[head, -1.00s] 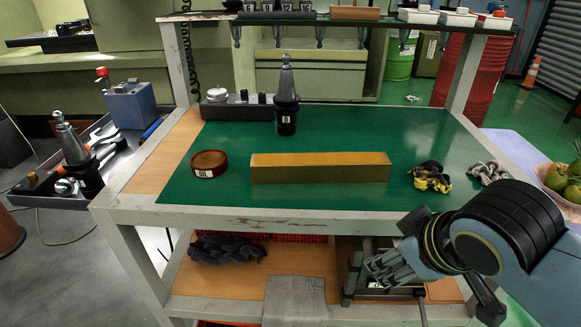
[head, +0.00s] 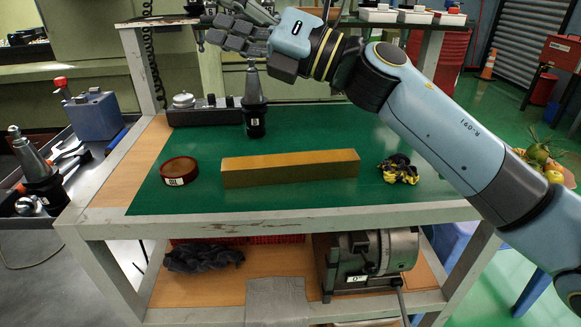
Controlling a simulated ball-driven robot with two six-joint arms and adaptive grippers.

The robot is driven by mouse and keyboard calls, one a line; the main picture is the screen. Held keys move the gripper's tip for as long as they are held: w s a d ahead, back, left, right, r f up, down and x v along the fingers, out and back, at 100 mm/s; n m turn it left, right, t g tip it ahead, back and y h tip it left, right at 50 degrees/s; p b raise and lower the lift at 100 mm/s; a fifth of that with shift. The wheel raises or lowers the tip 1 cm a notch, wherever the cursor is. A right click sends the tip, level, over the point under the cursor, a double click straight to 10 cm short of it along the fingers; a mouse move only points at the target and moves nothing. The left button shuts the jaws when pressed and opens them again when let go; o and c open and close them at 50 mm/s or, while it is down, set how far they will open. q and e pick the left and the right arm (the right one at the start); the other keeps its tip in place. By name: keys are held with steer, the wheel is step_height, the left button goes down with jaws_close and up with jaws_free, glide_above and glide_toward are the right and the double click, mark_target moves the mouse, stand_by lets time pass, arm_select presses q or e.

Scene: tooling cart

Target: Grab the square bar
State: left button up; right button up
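The square bar (head: 290,169) is a long yellow-brown block. It lies flat across the middle of the green cart top (head: 330,125) in the head view. My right gripper (head: 222,28) is raised at the top of the view, past the bar and to its upper left, in front of the upper shelf. It is apart from the bar. Its grey fingers point left, and I cannot tell how far they are spread. My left gripper is not in view.
A black tool holder with a metal cone (head: 254,106) stands behind the bar. A round red-brown tin (head: 180,171) lies to the left, and a yellow-black cloth (head: 398,169) to the right. The green top in front of the bar is clear.

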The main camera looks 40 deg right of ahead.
step_height(320, 180, down, 3)
steer(key=a+n+g+y, duration=0.1)
steer(key=a+n+g, duration=0.1)
steer(key=n+g, duration=0.35)
steer(key=n+g+h, duration=0.8)
steer(key=g+h, duration=0.1)
steer(key=h, duration=0.2)
glide_toward(291, 158)
steer(key=shift+m, duration=0.25)
steer(key=x, duration=0.4)
steer(key=shift+w+f, duration=0.35)
steer(key=x, duration=0.3)
steer(key=p+x, duration=0.1)
steer(key=x, duration=0.1)
steer(key=shift+s+a+f, duration=0.2)
steer(key=shift+s+f, duration=0.1)
jaws_close()
steer(key=shift+r, duration=0.15)
